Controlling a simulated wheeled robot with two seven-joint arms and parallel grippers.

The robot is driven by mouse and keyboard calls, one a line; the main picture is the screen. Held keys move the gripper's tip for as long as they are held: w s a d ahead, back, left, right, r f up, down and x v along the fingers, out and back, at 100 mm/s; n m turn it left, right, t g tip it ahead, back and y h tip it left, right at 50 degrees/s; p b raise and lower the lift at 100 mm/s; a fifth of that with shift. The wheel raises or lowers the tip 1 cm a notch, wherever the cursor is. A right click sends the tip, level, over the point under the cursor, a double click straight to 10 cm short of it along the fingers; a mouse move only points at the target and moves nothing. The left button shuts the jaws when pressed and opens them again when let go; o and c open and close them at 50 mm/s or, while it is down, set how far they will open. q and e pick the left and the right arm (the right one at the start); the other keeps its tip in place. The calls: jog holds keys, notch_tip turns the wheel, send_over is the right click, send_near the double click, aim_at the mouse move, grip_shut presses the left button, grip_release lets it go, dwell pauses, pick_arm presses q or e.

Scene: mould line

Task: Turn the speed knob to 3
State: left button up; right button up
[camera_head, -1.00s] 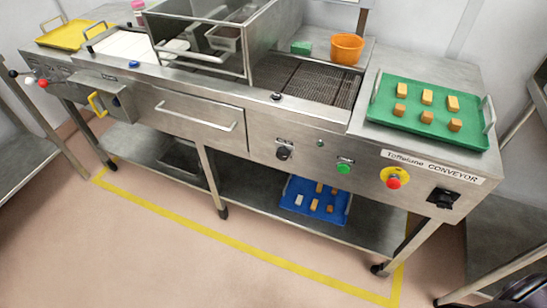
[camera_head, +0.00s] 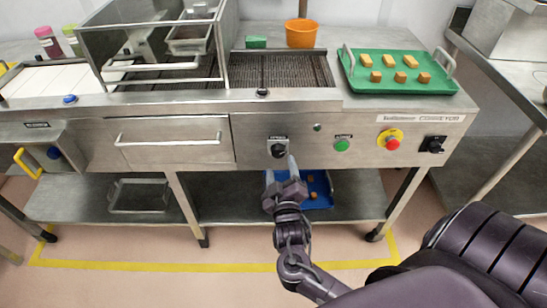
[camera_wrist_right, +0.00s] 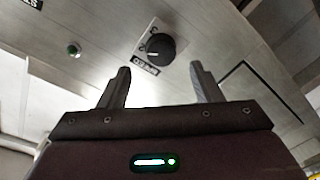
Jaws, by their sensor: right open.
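The black speed knob (camera_head: 278,150) sits on a light plate on the front panel of the steel conveyor. In the right wrist view the knob (camera_wrist_right: 160,50) shows a pale pointer line, with a label beside it; its markings are too small to read surely. My right gripper (camera_head: 281,165) is just below and in front of the knob in the head view, its fingers pointing up at the panel. In the right wrist view the open fingers (camera_wrist_right: 162,85) stand apart with nothing between them, and the knob lies beyond their tips. My left gripper is not in view.
To the right of the knob are a green button (camera_head: 342,145), a red emergency stop (camera_head: 393,144) on yellow and a black switch (camera_head: 433,144). A drawer handle (camera_head: 168,140) juts out at left. A blue tray (camera_head: 322,200) lies on the lower shelf.

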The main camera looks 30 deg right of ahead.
aim_at(278, 154)
jog(key=x, duration=0.5)
jog(key=shift+w+d, duration=0.1)
jog(key=shift+w, duration=0.15)
jog(key=c, duration=1)
